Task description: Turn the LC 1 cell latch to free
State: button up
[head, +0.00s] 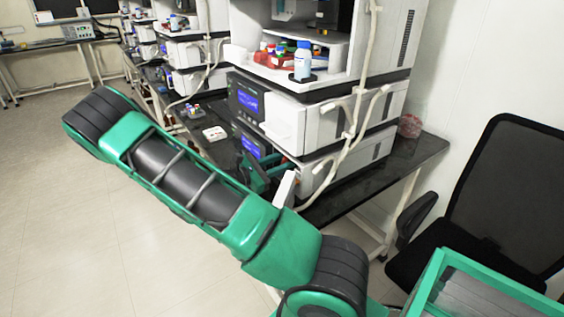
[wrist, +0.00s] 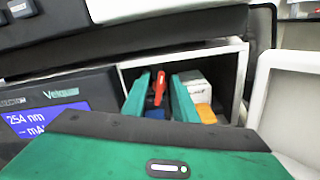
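The red lever (wrist: 159,88), which looks like the cell latch, stands nearly upright in the open bay of the lower detector (wrist: 60,110). My gripper (wrist: 163,82) reaches into this bay with its two green fingers apart. The lever shows between them, closer to the left finger; I cannot tell whether they touch. A blue part (wrist: 155,113) lies below the lever, partly hidden by my gripper.
Inside the bay, a white box (wrist: 193,82) and an orange block (wrist: 206,113) sit just right of the right finger. A white open door panel (wrist: 288,105) stands at the right. Pale tubing (head: 352,125) hangs along the stack. A black chair (head: 490,215) stands at the right.

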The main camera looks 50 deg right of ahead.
grip_shut()
jog(key=shift+m, duration=1.5)
grip_release()
